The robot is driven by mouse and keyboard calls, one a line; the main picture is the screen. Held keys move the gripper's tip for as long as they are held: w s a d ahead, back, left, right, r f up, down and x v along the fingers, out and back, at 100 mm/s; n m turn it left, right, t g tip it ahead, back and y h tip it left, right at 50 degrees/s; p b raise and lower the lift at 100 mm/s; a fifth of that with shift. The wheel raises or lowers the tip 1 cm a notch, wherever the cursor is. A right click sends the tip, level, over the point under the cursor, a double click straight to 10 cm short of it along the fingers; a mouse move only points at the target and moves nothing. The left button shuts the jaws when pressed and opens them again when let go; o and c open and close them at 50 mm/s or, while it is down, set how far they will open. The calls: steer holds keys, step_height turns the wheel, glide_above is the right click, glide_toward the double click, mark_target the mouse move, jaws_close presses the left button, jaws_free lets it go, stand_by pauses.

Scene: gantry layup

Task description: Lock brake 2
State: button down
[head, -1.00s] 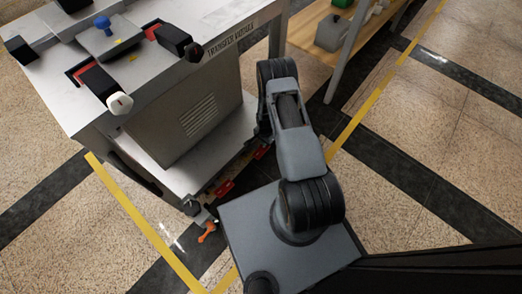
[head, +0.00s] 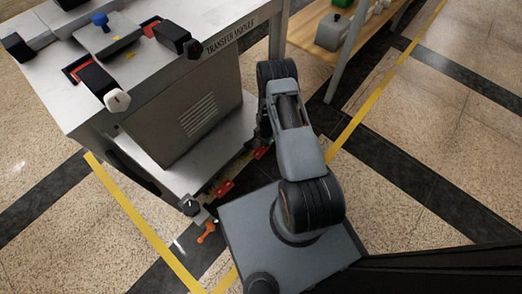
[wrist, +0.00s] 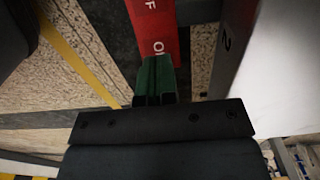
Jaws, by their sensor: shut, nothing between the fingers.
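In the head view a red pedal (head: 263,152) shows at the base of the transfer module (head: 185,110), beside my arm.
Another red pedal (head: 225,188) and an orange lever (head: 206,232) sit along the module's lower edge. A wooden shelf (head: 312,38) stands behind on the right. Yellow floor lines (head: 350,122) border open floor to the right.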

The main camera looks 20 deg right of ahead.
steer(key=shift+f+b, duration=0.8)
steer(key=shift+f, duration=0.2)
steer(key=shift+r, duration=0.15)
steer(key=shift+r+p, duration=2.45)
steer(key=shift+r, duration=1.05)
steer(key=shift+s+f, duration=0.1)
